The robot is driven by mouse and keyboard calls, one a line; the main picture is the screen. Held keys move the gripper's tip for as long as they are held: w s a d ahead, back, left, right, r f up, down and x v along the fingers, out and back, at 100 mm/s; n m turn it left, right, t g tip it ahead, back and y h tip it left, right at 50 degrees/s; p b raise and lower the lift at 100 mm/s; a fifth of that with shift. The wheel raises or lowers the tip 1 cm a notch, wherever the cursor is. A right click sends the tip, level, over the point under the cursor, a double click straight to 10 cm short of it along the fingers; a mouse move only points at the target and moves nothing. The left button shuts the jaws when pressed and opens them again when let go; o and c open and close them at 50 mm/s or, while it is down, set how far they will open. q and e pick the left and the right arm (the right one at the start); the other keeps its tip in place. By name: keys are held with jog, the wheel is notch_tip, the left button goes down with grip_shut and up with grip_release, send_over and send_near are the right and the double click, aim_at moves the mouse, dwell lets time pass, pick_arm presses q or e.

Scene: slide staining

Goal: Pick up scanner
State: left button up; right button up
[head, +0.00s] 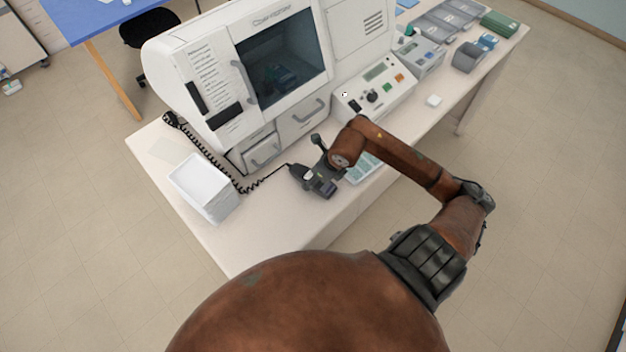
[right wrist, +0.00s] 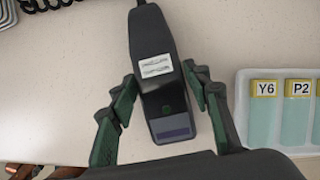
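The scanner (head: 322,187) is a dark handheld device on the white table, in front of the large white machine. A coiled black cord runs from it to the left. In the right wrist view, the scanner (right wrist: 160,85) lies lengthwise between the fingers, with a white label on it. My right gripper (right wrist: 158,84) is open around it, one finger on each side. A narrow gap seems to show beside the fingertips. In the head view, my right gripper (head: 317,163) is over the scanner, partly hidden by the arm. My left gripper is not in view.
A slide tray with labelled slots (right wrist: 242,112) lies close to the right of the scanner. A white open box (head: 205,188) stands to the left. The white machine (head: 265,70) blocks the back.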

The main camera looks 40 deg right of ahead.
jog(key=c, duration=0.8)
jog(key=shift+c, duration=0.3)
jog(key=shift+r, duration=0.1)
